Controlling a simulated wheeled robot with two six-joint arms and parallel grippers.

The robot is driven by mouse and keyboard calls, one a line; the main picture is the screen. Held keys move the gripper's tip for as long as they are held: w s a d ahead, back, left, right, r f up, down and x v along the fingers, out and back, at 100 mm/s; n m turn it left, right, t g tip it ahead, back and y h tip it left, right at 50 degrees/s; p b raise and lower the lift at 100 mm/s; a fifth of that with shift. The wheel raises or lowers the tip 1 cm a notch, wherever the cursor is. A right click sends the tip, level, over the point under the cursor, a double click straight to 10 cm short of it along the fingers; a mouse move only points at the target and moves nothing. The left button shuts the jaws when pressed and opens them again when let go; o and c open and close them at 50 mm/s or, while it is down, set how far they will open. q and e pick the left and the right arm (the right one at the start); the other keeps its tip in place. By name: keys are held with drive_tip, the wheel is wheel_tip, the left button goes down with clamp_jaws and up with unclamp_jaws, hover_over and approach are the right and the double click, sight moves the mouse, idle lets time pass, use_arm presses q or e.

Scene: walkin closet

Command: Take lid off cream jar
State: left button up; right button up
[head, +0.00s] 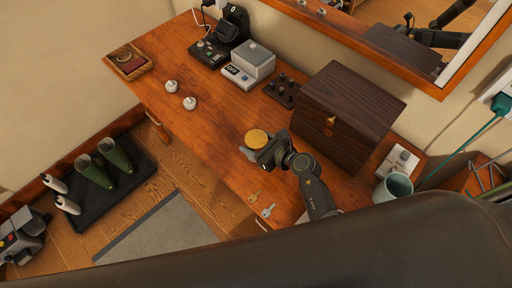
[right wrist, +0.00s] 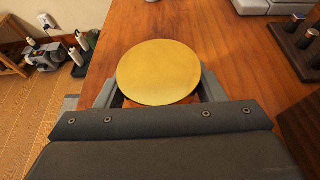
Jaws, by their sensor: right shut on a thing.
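The round gold lid (head: 257,137) of the cream jar is on the wooden dresser top, left of the dark wooden chest. It also shows in the right wrist view as a large flat gold disc (right wrist: 158,72). My right gripper (head: 259,147) is shut on the lid, with a grey finger at each side of it. The lid and fingers hide the jar body, and I cannot tell whether the lid is still on it. My left gripper is not in view.
The dark wooden chest (head: 345,112) stands close to the right of my gripper. Bare wood lies left of the lid.

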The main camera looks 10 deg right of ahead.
drive_tip(key=shift+r, duration=0.1)
drive_tip(key=c, duration=0.4)
wheel_tip(320, 180, up, 10)
drive_tip(key=shift+w+f+p, duration=0.1)
drive_tip(key=shift+p, duration=0.5)
drive_tip(key=shift+s+d+r+n+g+y+b, duration=0.2)
drive_tip(key=shift+s+d+r+n+g+y, duration=0.4)
drive_tip(key=shift+s+d+r, duration=1.45)
drive_tip(key=shift+s+d+r+n+g+y+b, duration=0.25)
drive_tip(key=shift+s+d+r+n+g+y, duration=0.65)
drive_tip(key=shift+r, duration=2.05)
drive_tip(key=shift+s+d+r+n+g+y+b, duration=0.1)
drive_tip(key=shift+s+d+r+n+y+b, duration=0.3)
drive_tip(key=shift+s+d+r, duration=1.35)
drive_tip(key=shift+w+d+r, duration=0.15)
drive_tip(key=shift+w+r, duration=0.4)
drive_tip(key=shift+r, duration=0.2)
